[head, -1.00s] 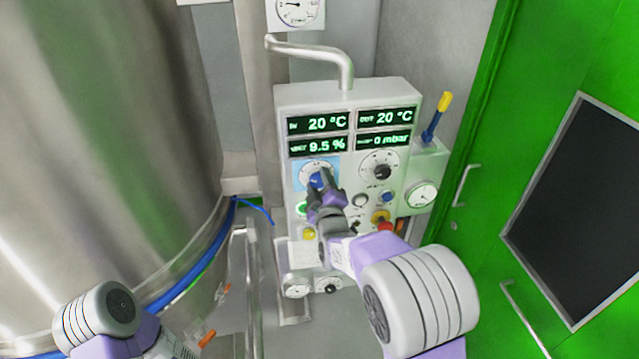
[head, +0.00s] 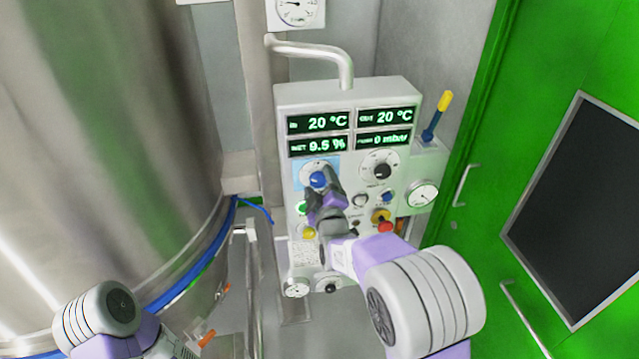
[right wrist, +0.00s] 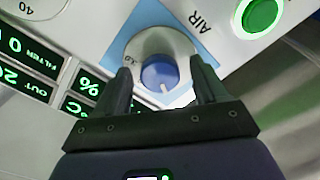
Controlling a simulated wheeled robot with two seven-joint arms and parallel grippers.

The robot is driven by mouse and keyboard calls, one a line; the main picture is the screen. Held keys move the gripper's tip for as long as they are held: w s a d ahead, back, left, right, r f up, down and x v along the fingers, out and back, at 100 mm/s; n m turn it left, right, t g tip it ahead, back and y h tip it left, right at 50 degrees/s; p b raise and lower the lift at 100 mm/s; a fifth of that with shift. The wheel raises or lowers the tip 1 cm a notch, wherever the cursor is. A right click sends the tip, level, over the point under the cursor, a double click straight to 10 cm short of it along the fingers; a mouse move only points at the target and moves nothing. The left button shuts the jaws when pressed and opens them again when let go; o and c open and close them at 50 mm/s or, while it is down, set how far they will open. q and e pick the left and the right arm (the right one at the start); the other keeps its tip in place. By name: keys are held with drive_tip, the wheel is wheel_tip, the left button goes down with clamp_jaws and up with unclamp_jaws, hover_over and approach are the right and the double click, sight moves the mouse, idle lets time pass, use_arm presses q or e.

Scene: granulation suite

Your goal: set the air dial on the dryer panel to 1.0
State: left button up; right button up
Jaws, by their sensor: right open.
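The air dial is a blue knob (head: 318,180) on a white round scale, on a light-blue square of the dryer panel (head: 348,97). It also shows in the right wrist view (right wrist: 158,72), with a white pointer mark on its lower side there and "AIR" printed beside it. The scale is too small to give a reading. My right gripper (head: 326,196) is open in front of the dial. In the right wrist view its fingers (right wrist: 160,82) stand on either side of the knob, apart from it. Of my left arm only part shows at lower left; its fingers are out of view.
A second dial with a black knob (head: 382,171) sits right of the air dial. Near it are a green button (right wrist: 260,14), a red stop button (head: 385,226) and a gauge (head: 422,195). A steel vessel (head: 110,130) stands left, a green door (head: 490,220) right.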

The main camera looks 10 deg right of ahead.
drive_tip(key=s, duration=0.7)
idle(0.3)
